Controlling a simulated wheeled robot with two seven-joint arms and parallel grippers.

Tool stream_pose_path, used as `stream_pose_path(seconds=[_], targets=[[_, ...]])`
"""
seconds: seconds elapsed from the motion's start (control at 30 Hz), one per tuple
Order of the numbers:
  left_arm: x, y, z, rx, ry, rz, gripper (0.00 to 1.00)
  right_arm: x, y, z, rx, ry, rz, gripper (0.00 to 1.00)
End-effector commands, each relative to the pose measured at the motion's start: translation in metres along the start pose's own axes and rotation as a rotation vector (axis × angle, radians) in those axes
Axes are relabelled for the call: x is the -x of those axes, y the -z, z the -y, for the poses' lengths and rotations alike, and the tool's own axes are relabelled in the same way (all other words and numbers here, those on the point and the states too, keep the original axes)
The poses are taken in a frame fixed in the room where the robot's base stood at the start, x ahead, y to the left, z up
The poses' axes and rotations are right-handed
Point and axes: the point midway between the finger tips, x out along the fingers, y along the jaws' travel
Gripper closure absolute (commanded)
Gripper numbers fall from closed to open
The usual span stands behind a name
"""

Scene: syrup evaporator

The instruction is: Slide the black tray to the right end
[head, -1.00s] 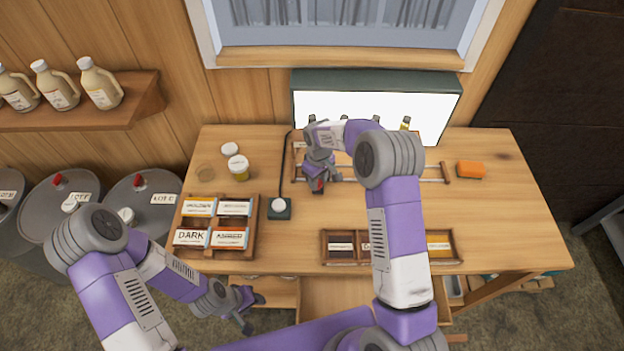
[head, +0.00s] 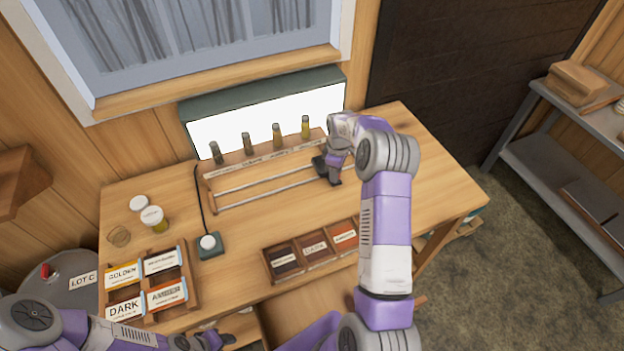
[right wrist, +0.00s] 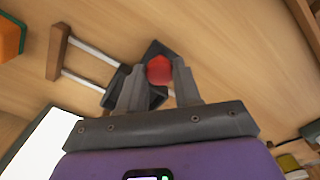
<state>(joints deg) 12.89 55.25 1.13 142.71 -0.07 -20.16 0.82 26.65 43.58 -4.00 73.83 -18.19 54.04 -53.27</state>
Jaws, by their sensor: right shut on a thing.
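The black tray (head: 319,164) sits on two pale rails (head: 265,188) in front of the lit panel. It is well right of the left wooden end block (head: 208,196). In the right wrist view the tray (right wrist: 155,48) carries a red knob (right wrist: 159,69). My right gripper (head: 334,181) is shut on this knob; its fingers (right wrist: 160,88) stand on either side of it. In the right wrist view a stretch of bare rail lies between the tray and the right end block (right wrist: 58,52). My left gripper (head: 200,341) is at the bottom edge, partly cut off.
Several sample bottles (head: 277,134) stand on a labelled rack behind the rails. A wooden sectioned box (head: 313,263) lies in front, and a label box (head: 190,285) at left. A corded button (head: 209,243) is near the rails' left end. An orange block (right wrist: 9,40) lies beyond the right end block.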

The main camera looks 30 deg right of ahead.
Motion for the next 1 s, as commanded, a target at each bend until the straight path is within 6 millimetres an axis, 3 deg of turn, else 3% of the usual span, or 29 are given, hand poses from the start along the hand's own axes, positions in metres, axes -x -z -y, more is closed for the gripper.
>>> stream_pose_path(seconds=[0.1,0.3,0.83,0.87,1.0], targets=[[0.0,0.0,0.0,0.0,0.0,0.0,0.57,0.001,-0.02,-0.02,-0.005,-0.004,0.0,1.0],[0.0,0.0,0.0,0.0,0.0,0.0,0.57,0.001,-0.038,-0.038,-0.003,-0.004,0.0,1.0],[0.0,0.0,0.0,0.0,0.0,0.0,0.57,0.002,-0.046,-0.047,-0.001,-0.008,0.002,1.0],[0.0,0.0,0.0,0.0,0.0,0.0,0.57,0.002,-0.046,-0.047,-0.002,-0.009,0.002,0.62],[0.0,0.0,0.0,0.0,0.0,0.0,0.57,0.001,-0.046,-0.046,-0.002,-0.006,0.001,0.42]])
